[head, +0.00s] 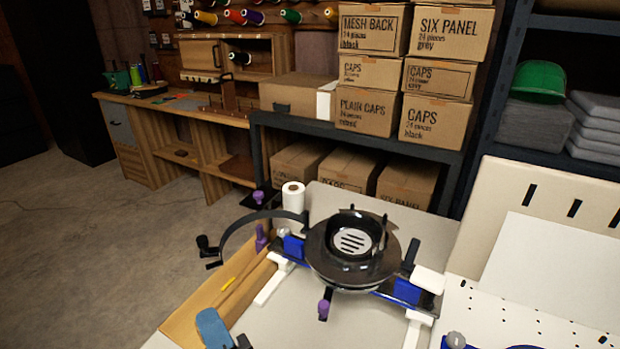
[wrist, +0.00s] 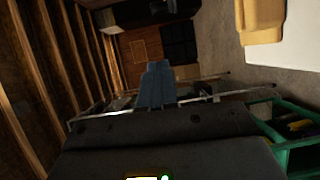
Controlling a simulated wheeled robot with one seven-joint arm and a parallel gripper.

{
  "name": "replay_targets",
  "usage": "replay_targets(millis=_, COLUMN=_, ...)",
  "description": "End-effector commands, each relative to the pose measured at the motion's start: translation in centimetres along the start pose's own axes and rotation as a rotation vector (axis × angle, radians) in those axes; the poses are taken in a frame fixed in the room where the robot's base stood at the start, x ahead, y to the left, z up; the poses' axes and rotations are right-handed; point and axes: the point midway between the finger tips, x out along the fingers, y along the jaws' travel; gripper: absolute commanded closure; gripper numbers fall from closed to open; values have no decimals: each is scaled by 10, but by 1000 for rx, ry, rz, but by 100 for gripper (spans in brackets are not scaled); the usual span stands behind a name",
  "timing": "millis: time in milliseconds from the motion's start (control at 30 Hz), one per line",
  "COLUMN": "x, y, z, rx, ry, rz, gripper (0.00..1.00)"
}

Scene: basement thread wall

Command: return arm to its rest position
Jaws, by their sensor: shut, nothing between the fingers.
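My gripper (wrist: 157,68) shows in the wrist view as blue-grey fingers pressed together beyond a dark, wide body. Nothing shows between them. The wrist view is turned on its side, with wooden beams on the left and the floor towards the upper right. The gripper is not touching anything that I can make out.
A black round cap fixture (head: 352,252) stands on the pale table, with a curved black band (head: 240,226) and a white spool (head: 293,197) beside it. Behind stands a dark shelf (head: 385,145) with boxes. Open floor (head: 60,250) lies left. A green frame (wrist: 288,150) shows in the wrist view.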

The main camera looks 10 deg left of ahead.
Motion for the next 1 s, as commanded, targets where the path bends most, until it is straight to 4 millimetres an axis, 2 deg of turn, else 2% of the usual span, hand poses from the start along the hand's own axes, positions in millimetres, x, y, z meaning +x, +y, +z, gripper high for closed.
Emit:
replay_targets(millis=67, x=-11, y=-9, z=9, rx=35, ry=-20, rz=-10, gripper=100)
replay_targets(millis=167, x=-37, y=-26, z=29, rx=129, ry=-69, rz=-22, gripper=100)
replay_targets(millis=300, x=-95, y=-53, z=63, rx=328, ry=-172, rz=-26, gripper=100)
replay_targets(millis=533, x=-198, y=-80, z=100, rx=663, ry=-349, rz=13, gripper=100)
replay_targets(millis=767, x=-298, y=-84, z=111, rx=984, ry=-517, rz=104, gripper=100)
replay_targets(millis=1000, x=-389, y=-67, z=101, rx=1298, ry=-673, rz=251, gripper=100)
